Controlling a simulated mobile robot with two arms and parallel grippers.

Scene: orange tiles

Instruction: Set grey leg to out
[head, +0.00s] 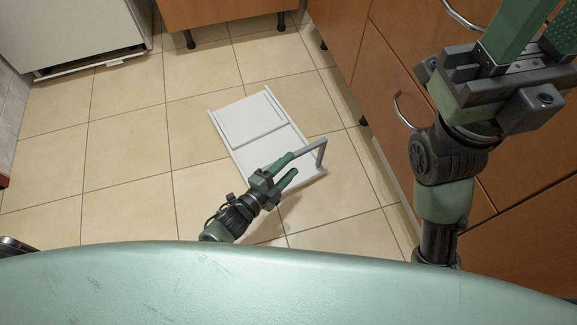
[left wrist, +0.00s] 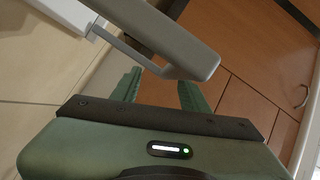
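The grey leg (head: 313,148) is a bent bar standing up from the lower right side of a white folding panel (head: 237,157) lying on the floor. In the left wrist view the grey leg (left wrist: 175,35) crosses the top, close to the camera, with a thinner bar running back to the white panel (left wrist: 62,12). My left gripper (head: 294,163) is open at the leg's near end; whether a finger touches it I cannot tell. Its two green fingers (left wrist: 158,88) are apart in the wrist view. My right gripper (head: 537,40) is open and empty at the upper right, its fingertips cut off.
Wooden cabinets with curved handles (head: 403,110) line the right side, close to my right arm. A white appliance (head: 75,35) stands at the upper left, and a wooden cabinet on dark feet (head: 225,12) at the back. The tiled floor left of the panel is clear.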

